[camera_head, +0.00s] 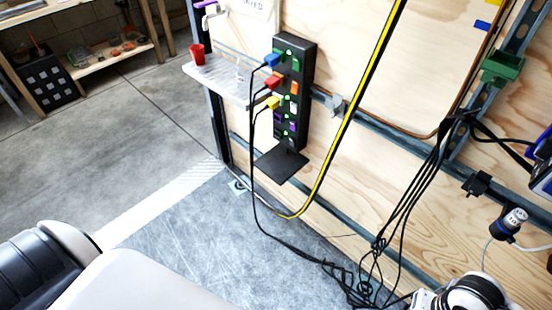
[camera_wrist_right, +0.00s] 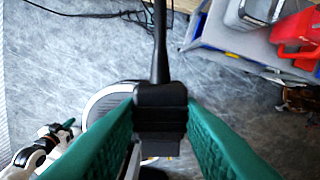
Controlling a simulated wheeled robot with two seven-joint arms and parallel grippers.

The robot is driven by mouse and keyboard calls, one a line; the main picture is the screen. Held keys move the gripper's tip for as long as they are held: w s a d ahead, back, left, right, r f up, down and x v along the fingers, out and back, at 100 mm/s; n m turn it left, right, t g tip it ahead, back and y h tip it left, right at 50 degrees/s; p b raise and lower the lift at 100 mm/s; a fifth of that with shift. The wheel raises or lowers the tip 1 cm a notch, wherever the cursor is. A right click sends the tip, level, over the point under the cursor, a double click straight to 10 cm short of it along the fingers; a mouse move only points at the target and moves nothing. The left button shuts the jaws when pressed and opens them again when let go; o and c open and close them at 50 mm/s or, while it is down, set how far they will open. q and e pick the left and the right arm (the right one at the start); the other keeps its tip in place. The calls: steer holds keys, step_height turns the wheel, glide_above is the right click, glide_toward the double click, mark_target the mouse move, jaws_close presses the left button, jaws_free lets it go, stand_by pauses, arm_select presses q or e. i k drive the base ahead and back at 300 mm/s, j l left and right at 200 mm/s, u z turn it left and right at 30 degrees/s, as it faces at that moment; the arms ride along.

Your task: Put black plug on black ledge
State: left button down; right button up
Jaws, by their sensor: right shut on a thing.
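The black plug (camera_wrist_right: 160,118) is between the teal fingers of my right gripper (camera_wrist_right: 160,135) in the right wrist view, and the gripper is shut on it. Its black cable runs up out of the plug. The black ledge (camera_head: 282,166) is a flat plate below the black power strip (camera_head: 291,75) on the plywood wall in the head view; its top looks bare. My right gripper's fingers do not show clearly in the head view. A white and black hand with a teal tip, seemingly my left gripper (camera_wrist_right: 62,130), shows at the lower left of the wrist view; its opening is unclear.
Blue, red and yellow plugs (camera_head: 272,103) sit in the strip, with black cables hanging to the floor. A yellow strap (camera_head: 352,104) slants down right of the ledge. Tangled cables (camera_head: 368,282) lie at lower right. A clear shelf with a red cup (camera_head: 197,54) stands left of the strip.

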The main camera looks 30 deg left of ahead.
mark_target(271, 169)
steer(key=i+j, duration=0.15)
steer(key=j, duration=0.2)
steer(key=i+j+z, duration=0.15)
steer(key=j, duration=0.25)
steer(key=i+j, duration=0.1)
steer(key=j, duration=0.25)
steer(key=i+j+z, duration=0.15)
steer(key=j, duration=0.25)
steer(key=i+j, duration=0.1)
steer(key=j, duration=0.3)
steer(key=z, duration=0.05)
